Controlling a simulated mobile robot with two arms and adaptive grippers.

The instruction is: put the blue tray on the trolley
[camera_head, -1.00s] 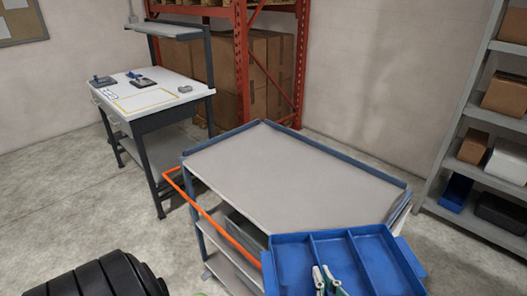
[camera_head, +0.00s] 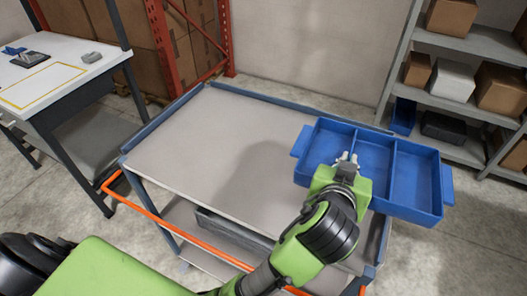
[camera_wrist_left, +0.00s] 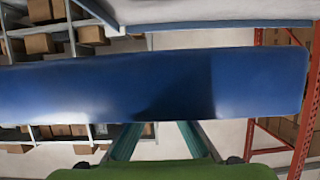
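The blue tray (camera_head: 415,208) has several compartments side by side. It is over the right part of the trolley (camera_head: 200,135), and its right end reaches past the trolley in the picture. A shadow on the bare grey top suggests the tray is held above it. My left gripper (camera_head: 346,160) is shut on the tray's near wall. In the left wrist view the tray (camera_wrist_left: 150,85) spans nearly the whole width, and the fingers (camera_wrist_left: 155,140) meet its edge; their tips are hidden. My right gripper is not in view.
A white workbench (camera_head: 50,85) stands at the left, an orange rack (camera_head: 165,50) behind. A grey shelf with boxes (camera_head: 450,75) stands at the right. The trolley top's left part is clear.

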